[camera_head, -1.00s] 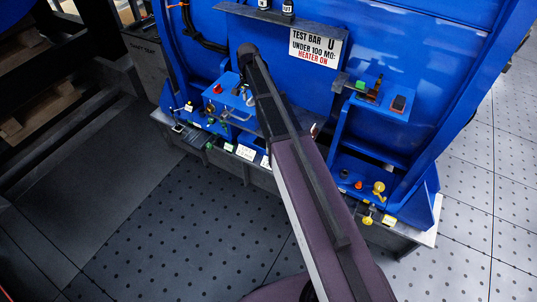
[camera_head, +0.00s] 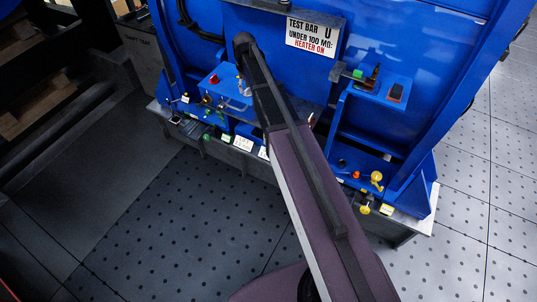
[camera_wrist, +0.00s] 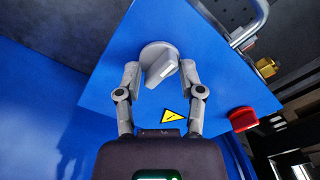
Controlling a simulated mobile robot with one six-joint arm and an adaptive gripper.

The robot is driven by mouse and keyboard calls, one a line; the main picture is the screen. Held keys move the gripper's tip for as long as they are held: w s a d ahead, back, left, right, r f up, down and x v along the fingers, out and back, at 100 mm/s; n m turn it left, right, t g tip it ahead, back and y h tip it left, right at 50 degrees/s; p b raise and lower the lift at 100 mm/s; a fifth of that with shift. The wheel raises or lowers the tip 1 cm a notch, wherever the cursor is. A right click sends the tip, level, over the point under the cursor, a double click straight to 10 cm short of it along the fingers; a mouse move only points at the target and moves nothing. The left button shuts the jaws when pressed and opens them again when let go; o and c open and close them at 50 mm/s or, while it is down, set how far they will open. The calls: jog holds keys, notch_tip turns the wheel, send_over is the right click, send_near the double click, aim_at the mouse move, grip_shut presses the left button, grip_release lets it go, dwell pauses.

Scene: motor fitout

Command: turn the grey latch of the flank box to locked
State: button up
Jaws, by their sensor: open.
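The grey latch (camera_wrist: 161,66) shows in the wrist view as a bar knob on a round grey disc, on a blue face of the flank box (camera_wrist: 105,85). The bar sits tilted across the disc. My gripper (camera_wrist: 160,72) is open, with one finger on each side of the latch; I cannot tell whether either touches it. A yellow warning triangle (camera_wrist: 174,116) is between the fingers, below the latch. In the head view my arm hides the gripper, and I cannot make out the latch there.
A red button (camera_wrist: 243,119) and a bent metal handle (camera_wrist: 254,25) are right of the latch. In the head view, a sign (camera_head: 313,36) hangs above, and another blue shelf (camera_head: 370,89) with small parts stands right of my arm. The perforated floor (camera_head: 170,220) in front is clear.

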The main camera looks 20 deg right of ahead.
jog(key=n, duration=0.9)
jog(key=shift+n, duration=0.4)
notch_tip(320, 180, up, 14)
jog(key=p, duration=1.4)
jog(key=s+f+m+b, duration=0.9)
jog(key=s+f+b, duration=1.3)
jog(key=s, duration=0.4)
jog(key=shift+s+d+f+b, duration=0.2)
jog(key=shift+d+f+b, duration=0.1)
jog(key=shift+r, duration=0.1)
jog(key=w+a+r+t+p, duration=0.1)
jog(key=w+r+t+p, duration=0.3)
jog(key=w+r+p, duration=1.6)
jog(key=shift+w+r+m+t, duration=0.3)
jog(key=shift+w+r+m, duration=0.15)
jog(key=shift+r, duration=0.2)
